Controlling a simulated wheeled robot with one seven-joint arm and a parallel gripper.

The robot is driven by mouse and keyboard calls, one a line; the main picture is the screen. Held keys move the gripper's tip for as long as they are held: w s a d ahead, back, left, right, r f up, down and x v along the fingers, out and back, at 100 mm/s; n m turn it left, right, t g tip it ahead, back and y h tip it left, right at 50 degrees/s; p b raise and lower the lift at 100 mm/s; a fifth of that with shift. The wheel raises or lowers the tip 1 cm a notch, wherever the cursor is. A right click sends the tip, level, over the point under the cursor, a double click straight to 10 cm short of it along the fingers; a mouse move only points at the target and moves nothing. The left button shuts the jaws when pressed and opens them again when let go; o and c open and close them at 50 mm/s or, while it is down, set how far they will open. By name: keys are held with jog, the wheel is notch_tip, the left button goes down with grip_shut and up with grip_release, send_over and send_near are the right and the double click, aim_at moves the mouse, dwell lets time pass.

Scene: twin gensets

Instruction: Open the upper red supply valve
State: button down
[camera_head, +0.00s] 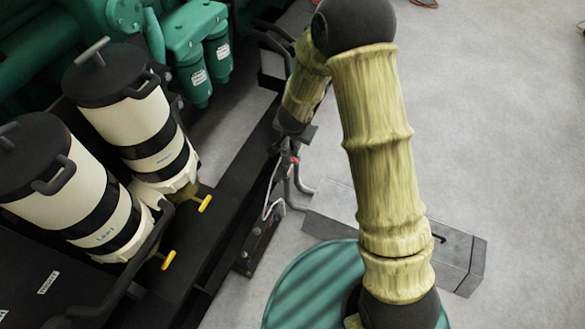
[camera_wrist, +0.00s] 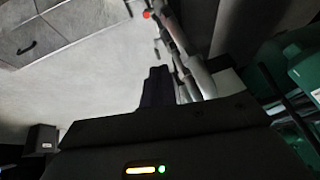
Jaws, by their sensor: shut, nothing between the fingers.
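A small red part (camera_head: 295,158), likely a valve handle, shows on grey pipework (camera_head: 290,185) just below the end of my arm in the head view. In the wrist view a red tip (camera_wrist: 147,14) shows at the top, beside the grey pipes (camera_wrist: 190,55). I cannot tell whether these are the same part or which is the upper valve. My gripper (camera_wrist: 158,72) is shut and empty, its dark fingers close to the pipes. The red tip is beyond the fingertips, with a gap in the picture. In the head view the fingers are mostly hidden.
Two cream-and-black canisters (camera_head: 130,115) stand left, with yellow handles (camera_head: 204,203) below them. The green engine (camera_head: 190,40) is behind. A dark frame rail (camera_head: 235,225) runs alongside the pipes. A grey box (camera_head: 460,262) lies right of them. Open floor (camera_head: 500,120) is at right.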

jog(key=s+d+r+n+g+y, duration=0.1)
jog(key=s+d+r+n, duration=0.15)
jog(key=d+r, duration=0.2)
jog(key=s+d+r+n, duration=0.1)
jog(key=s+d+r, duration=0.25)
jog(key=r, duration=0.25)
jog(key=s+d+r+g, duration=0.1)
jog(key=s+d+r, duration=0.1)
jog(key=s+d, duration=0.2)
jog(key=s+d+r+n+g+h, duration=0.1)
jog(key=s+d, duration=0.3)
jog(key=s, duration=0.5)
jog(key=shift+s+d+r, duration=0.15)
jog(key=shift+d+r, duration=0.25)
jog(key=shift+r, duration=0.45)
jog(key=shift+n, duration=0.25)
